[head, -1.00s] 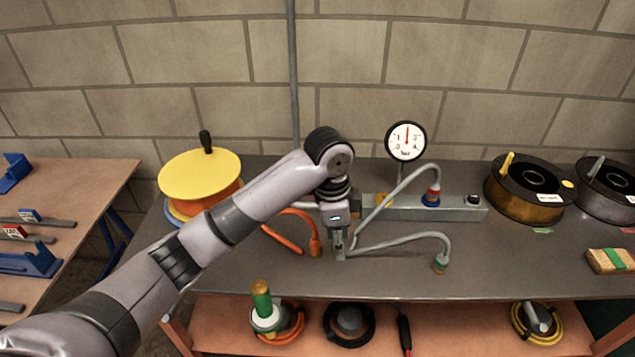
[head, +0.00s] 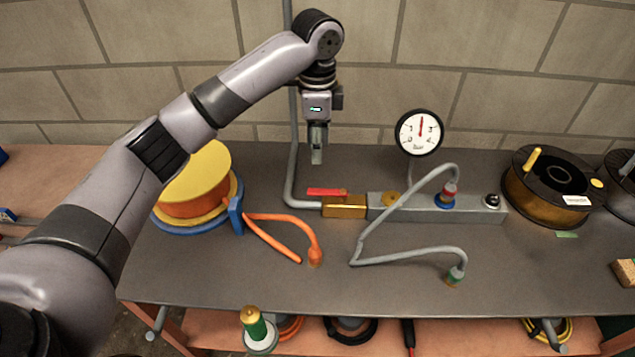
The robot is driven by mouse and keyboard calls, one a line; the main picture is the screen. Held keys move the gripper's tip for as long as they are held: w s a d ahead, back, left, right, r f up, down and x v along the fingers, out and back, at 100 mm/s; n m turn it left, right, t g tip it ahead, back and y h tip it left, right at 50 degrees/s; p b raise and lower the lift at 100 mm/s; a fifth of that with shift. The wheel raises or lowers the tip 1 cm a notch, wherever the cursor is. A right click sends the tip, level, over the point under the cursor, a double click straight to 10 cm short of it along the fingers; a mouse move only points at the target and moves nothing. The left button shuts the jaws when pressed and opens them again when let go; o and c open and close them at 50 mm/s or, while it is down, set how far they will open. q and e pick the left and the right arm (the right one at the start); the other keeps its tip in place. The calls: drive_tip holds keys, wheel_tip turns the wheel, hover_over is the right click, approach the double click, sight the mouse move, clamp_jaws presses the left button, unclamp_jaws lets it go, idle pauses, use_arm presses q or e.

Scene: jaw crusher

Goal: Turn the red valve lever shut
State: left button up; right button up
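The red valve lever (head: 326,192) lies roughly level, just above the brass valve body (head: 344,207). The brass body joins the grey pipe (head: 292,160) on its left and the grey manifold block (head: 420,208) on its right. My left gripper (head: 317,158) hangs pointing down, above the lever in the picture and apart from it. Its fingers show as one narrow shape, so I cannot tell whether they are open or shut. Nothing is seen in them. My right gripper is not in view.
A pressure gauge (head: 419,132) stands behind the manifold. A grey hose (head: 410,250) and an orange hose (head: 300,228) lie on the bench (head: 400,293) in front. A yellow-topped reel (head: 195,175) stands left, partly behind my arm; a dark spool (head: 550,185) stands right.

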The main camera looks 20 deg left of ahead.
sight(317, 191)
use_arm(q)
wheel_tip(317, 191, down, 13)
drive_tip(key=shift+w+a+r+p, duration=0.1)
drive_tip(key=shift+w+p, duration=0.05)
drive_tip(key=shift+p, duration=0.15)
drive_tip(key=shift+c, duration=0.4)
clamp_jaws()
idle(0.5)
